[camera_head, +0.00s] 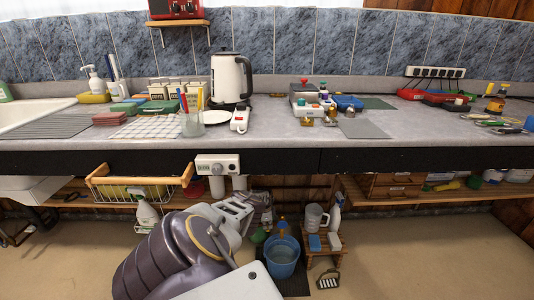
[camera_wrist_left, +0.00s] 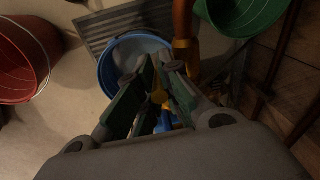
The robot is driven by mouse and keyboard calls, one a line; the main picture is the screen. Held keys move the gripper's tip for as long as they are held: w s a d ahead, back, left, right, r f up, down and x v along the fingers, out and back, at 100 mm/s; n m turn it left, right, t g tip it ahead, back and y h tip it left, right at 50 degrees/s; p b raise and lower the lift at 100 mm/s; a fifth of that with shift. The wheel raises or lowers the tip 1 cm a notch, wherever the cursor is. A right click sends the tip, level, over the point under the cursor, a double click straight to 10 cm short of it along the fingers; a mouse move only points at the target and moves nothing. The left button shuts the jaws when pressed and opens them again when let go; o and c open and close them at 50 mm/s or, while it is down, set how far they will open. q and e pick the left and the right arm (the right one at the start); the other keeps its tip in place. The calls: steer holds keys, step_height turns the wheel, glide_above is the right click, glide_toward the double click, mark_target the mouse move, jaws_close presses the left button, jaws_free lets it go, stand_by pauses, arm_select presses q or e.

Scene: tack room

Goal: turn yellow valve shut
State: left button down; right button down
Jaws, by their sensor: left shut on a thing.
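The yellow valve (camera_wrist_left: 158,93) shows as a small yellow part between my left gripper's fingers in the left wrist view. My left gripper (camera_wrist_left: 159,88) is shut on it, and the fingers hide most of it. A copper-coloured pipe (camera_wrist_left: 183,28) runs just beyond the fingertips. In the head view, my left gripper (camera_head: 266,213) reaches under the counter from the lower left, near the blue bucket (camera_head: 282,258). The valve's handle angle cannot be made out. My right gripper is not in view.
The blue bucket (camera_wrist_left: 108,72) stands close beyond the fingers. A red bucket (camera_wrist_left: 42,62) is at left and a green one (camera_wrist_left: 240,22) at upper right. A wooden stool (camera_head: 322,240) with a jug stands right of the blue bucket. The counter (camera_head: 280,132) overhangs the arm.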

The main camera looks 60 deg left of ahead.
arm_select(q)
steer(key=shift+d+f, duration=0.25)
steer(key=shift+d, duration=0.05)
steer(key=c, duration=1.8)
jaws_free()
steer(key=shift+o, duration=0.2)
